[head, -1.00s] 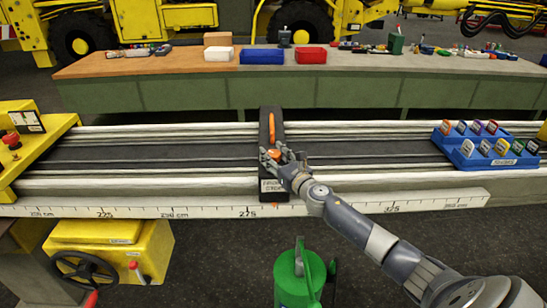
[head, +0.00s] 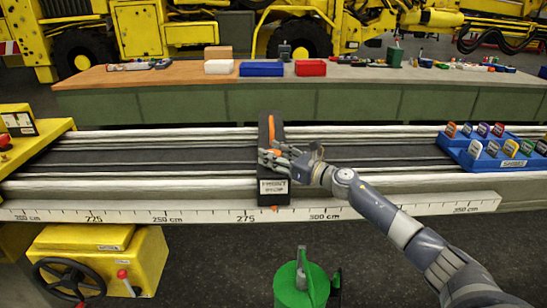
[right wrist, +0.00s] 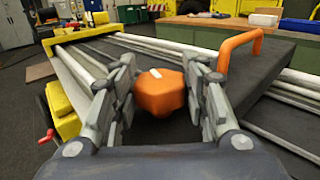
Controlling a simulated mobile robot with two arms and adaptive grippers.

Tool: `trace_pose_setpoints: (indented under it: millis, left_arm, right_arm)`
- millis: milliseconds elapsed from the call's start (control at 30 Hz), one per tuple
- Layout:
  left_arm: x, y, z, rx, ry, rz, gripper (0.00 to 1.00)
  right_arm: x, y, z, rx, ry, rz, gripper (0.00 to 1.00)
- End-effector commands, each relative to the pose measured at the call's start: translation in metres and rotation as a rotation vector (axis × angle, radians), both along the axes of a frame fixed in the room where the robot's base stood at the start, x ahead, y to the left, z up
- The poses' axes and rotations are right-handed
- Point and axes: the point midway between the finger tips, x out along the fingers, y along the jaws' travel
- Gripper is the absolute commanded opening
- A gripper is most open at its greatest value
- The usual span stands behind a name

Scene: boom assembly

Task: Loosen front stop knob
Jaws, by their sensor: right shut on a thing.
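The front stop is a black block (head: 265,138) lying across the long rail bed, with a label (head: 273,187) on its near end. An orange loop handle (head: 271,125) stands on it; the handle also shows in the right wrist view (right wrist: 240,40). The orange faceted knob (right wrist: 160,92) sits between the fingers of my right gripper (right wrist: 162,100), which is shut on it. In the head view my right gripper (head: 279,160) reaches the block from the right and mostly hides the knob. My left gripper is not in view.
A white scale (head: 180,217) runs along the bed's front. A blue holder (head: 480,160) with coloured tags sits on the bed at right. A yellow unit with a handwheel (head: 70,280) is at lower left, a green can (head: 300,285) in front. A workbench (head: 150,100) stands behind.

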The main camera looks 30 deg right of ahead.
Motion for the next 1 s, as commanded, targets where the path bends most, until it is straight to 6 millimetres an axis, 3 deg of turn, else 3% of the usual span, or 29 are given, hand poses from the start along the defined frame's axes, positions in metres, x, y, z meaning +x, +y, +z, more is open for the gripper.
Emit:
trace_pose_setpoints:
  millis: [233, 267, 333, 733, 1000]
  left_arm:
    - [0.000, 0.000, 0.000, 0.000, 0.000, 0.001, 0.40]
    - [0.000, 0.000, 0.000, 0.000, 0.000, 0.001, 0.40]
    - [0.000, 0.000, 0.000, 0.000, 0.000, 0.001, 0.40]
    - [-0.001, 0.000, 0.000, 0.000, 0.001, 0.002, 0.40]
    - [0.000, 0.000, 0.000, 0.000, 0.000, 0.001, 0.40]
  right_arm:
    - [0.000, 0.000, 0.000, -0.001, 0.000, -0.001, 0.17]
    - [0.000, 0.000, 0.000, -0.001, 0.000, -0.001, 0.48]
    - [0.000, 0.000, 0.000, -0.001, 0.000, -0.001, 0.61]
    - [-0.002, -0.001, 0.000, 0.000, 0.000, -0.001, 0.61]
    - [-0.028, -0.009, -0.002, -0.002, 0.003, 0.000, 0.61]
